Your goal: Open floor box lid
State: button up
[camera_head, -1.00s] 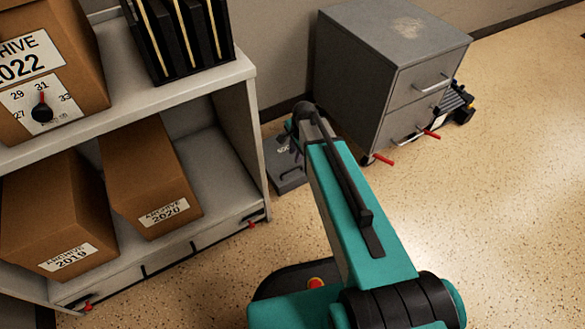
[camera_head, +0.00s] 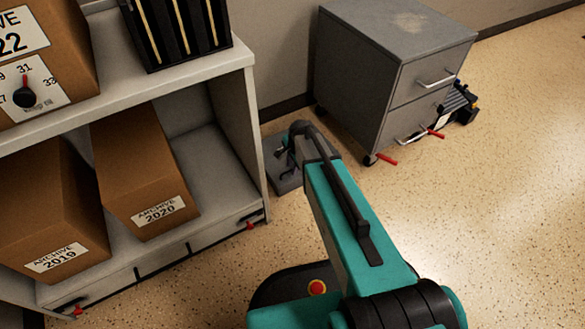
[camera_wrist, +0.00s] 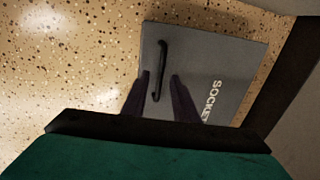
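The floor box lid is a grey square plate lettered "SOCKET", lying flat in the floor in the wrist view (camera_wrist: 205,65). It carries a black bar handle (camera_wrist: 163,60). In the head view the lid (camera_head: 285,182) shows between the shelf and the cabinet, partly hidden by my arm. My gripper (camera_wrist: 159,76) is open over the lid, its two dark fingers apart. The handle's lower end appears between the fingers in the wrist view; I cannot tell whether they touch it or how high they are. In the head view my gripper (camera_head: 288,155) is small and unclear.
A shelf unit (camera_head: 252,130) with archive boxes stands close left of the lid. A grey wheeled drawer cabinet (camera_head: 360,75) with red levers at its base stands to the right. The wall is just behind. Open speckled floor (camera_head: 480,220) lies at the right.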

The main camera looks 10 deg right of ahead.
grip_shut()
dwell(1.5)
